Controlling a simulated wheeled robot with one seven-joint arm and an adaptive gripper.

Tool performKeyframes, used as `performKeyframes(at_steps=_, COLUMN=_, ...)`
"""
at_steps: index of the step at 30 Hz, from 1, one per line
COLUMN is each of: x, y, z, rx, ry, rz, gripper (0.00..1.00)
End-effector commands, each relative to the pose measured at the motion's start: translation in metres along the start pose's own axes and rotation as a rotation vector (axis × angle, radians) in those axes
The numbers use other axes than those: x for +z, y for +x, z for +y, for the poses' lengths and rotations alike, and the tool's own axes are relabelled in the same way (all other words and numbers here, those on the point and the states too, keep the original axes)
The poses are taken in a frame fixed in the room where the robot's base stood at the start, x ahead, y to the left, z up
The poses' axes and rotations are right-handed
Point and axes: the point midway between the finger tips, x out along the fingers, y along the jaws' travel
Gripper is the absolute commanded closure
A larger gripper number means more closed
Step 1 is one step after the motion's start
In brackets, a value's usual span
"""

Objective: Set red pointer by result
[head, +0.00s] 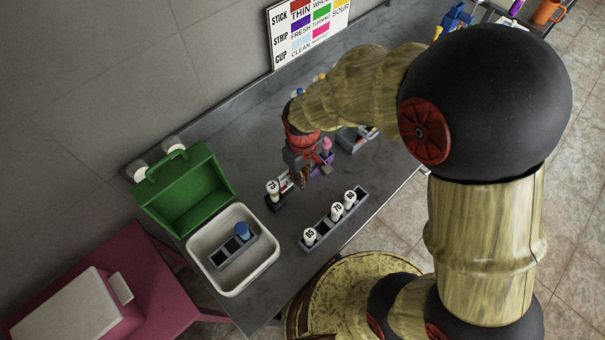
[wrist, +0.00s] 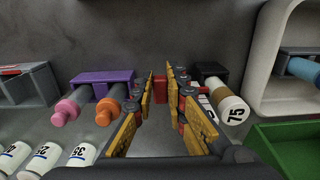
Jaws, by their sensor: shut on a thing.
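My gripper (wrist: 160,92) has its yellow-orange finger pads close together around a small red block (wrist: 160,88), apparently the red pointer. In the head view my gripper (head: 308,172) is low over the grey counter, between a black holder and a purple rack, and hides the pointer. The black holder (wrist: 212,70) carries a white-ended cylinder marked 75 (wrist: 233,110), just right of the fingers in the wrist view. A white card with coloured marks (head: 286,181) is beside it, partly hidden. A result board (head: 309,29) with coloured fields for STICK, STRIP and CUP stands at the back.
The purple rack (wrist: 92,76) holds a pink and an orange cylinder. A grey rack (head: 335,220) with several numbered white cylinders lies near the counter's front edge. A white tub (head: 269,262) holding a small rack and an open green box (head: 183,190) stand at left.

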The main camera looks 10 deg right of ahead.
Motion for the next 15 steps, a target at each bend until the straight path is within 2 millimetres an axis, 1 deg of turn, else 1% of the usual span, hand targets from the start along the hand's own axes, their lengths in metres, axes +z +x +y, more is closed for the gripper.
performKeyframes(at_steps=4, x=-0.0003, y=-0.0015, z=0.0001, rx=0.000, ry=0.001, rz=0.001, gripper=1.00)
performKeyframes(at_steps=5, x=-0.0003, y=-0.0015, z=0.0001, rx=0.000, ry=0.001, rz=0.001, gripper=0.84)
performKeyframes(at_steps=12, x=-0.0003, y=-0.0015, z=0.0001, rx=0.000, ry=0.000, rz=0.001, gripper=0.71)
performKeyframes(at_steps=15, x=-0.0003, y=-0.0015, z=0.0001, rx=0.000, ry=0.000, rz=0.001, gripper=0.67)
